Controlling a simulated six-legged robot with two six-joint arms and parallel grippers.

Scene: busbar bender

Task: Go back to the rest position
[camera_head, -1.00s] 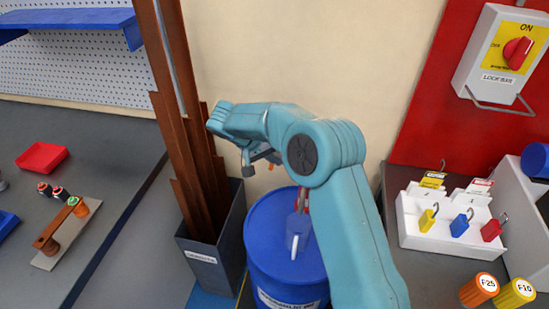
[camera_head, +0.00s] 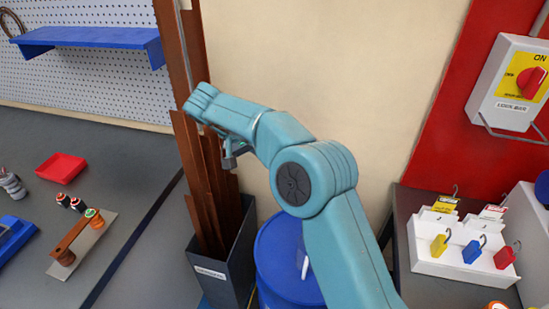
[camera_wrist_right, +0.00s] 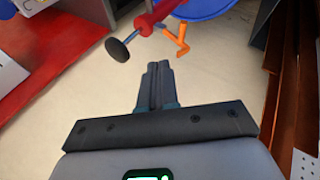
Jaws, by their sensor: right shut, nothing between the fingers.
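My right arm reaches up across the head view, and its gripper (camera_head: 230,155) hangs at the far end in front of the tall brown bars, partly hidden by the wrist. In the right wrist view the two fingers of the gripper (camera_wrist_right: 160,86) are together with nothing between them. My left gripper shows in neither view.
Brown bars (camera_head: 207,190) stand in a grey bin (camera_head: 230,268) beside a blue drum (camera_head: 285,262). On the left bench are a red tray (camera_head: 61,167) and a bar assembly (camera_head: 78,238). On the right, a white tray (camera_head: 452,264) holds padlocks below a lever switch (camera_head: 518,85).

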